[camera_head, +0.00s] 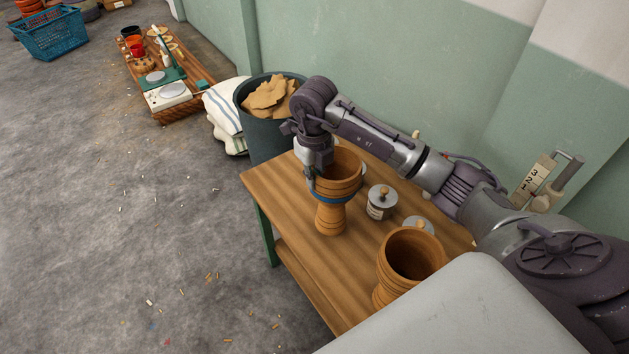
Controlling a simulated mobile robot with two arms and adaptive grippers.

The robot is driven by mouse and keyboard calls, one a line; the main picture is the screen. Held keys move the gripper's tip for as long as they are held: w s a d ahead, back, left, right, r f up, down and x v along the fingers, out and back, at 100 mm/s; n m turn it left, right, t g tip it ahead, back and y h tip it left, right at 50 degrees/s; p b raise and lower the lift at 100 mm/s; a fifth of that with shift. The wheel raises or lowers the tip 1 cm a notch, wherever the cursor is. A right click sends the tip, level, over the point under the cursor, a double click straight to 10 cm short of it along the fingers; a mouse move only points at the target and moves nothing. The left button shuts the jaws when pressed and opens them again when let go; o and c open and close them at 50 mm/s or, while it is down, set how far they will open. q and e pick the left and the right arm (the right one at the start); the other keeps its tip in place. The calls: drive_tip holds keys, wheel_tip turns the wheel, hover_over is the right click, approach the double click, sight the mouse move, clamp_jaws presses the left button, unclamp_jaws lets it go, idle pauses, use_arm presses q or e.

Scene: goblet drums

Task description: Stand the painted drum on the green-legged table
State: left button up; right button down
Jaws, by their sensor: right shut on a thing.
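The painted drum (331,215) is a wooden goblet shape with a blue band below its rim. It is upright at the green-legged table (283,190), near its left edge. Its foot looks to be on or just over the wood; I cannot tell if it touches. The fingertips are partly hidden. My left gripper is not in view.
A plain goblet drum (388,280) stands on the table's near part. A lidded tin (380,204) and another lid (418,224) sit close to the painted drum. A dark bin (262,128) stands behind the table. Open floor lies to the left.

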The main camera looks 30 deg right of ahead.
drive_tip(key=shift+f, duration=1.05)
drive_tip(key=shift+f, duration=0.15)
drive_tip(key=c, duration=1.3)
unclamp_jaws()
wheel_tip(320, 180, up, 12)
drive_tip(key=shift+f+b, duration=0.25)
drive_tip(key=shift+b, duration=0.35)
drive_tip(key=shift+r, duration=0.45)
